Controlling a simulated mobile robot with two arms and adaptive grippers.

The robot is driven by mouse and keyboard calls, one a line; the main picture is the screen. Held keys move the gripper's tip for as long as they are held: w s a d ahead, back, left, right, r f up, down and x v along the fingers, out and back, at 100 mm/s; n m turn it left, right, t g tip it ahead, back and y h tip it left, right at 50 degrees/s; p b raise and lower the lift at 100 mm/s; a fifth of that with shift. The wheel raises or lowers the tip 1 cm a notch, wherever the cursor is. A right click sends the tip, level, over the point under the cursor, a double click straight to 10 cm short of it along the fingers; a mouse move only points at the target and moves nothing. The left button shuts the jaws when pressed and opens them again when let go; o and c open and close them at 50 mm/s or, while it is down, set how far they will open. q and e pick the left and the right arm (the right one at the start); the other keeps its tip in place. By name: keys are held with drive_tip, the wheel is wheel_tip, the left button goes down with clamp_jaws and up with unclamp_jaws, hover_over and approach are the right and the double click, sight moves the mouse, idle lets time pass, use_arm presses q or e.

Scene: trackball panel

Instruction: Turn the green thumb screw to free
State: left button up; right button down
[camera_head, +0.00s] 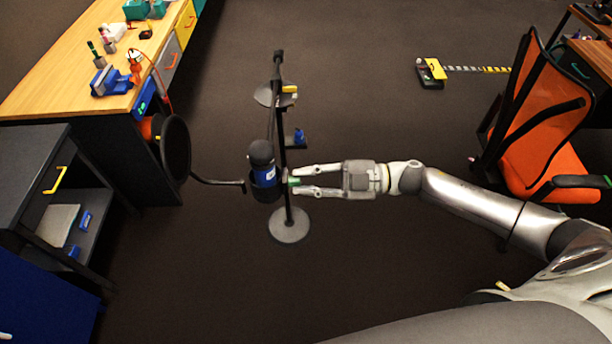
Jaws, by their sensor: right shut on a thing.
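The green thumb screw (294,181) shows as a small green piece on the right side of the stand, beside a blue and black microphone (263,165). My right gripper (296,181) reaches in from the right, level, with its two fingers on either side of the screw, shut on it. The fingers hide part of the screw, so its turn angle cannot be told. The microphone sits upright in a dark holder on the black stand (281,120). My left gripper is not in view.
A round pop filter (176,149) on a bent arm is left of the microphone. The stand's round base (289,225) rests on the dark floor. A wooden workbench (60,75) and dark cabinet (28,170) stand left; an orange chair (545,120) stands right. Floor between is mostly clear.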

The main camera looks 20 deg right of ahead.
drive_tip(key=shift+m, duration=0.4)
drive_tip(key=c, duration=1.3)
unclamp_jaws()
drive_tip(key=shift+w+f, duration=0.1)
drive_tip(key=shift+d, duration=0.1)
drive_tip(key=v, duration=1.2)
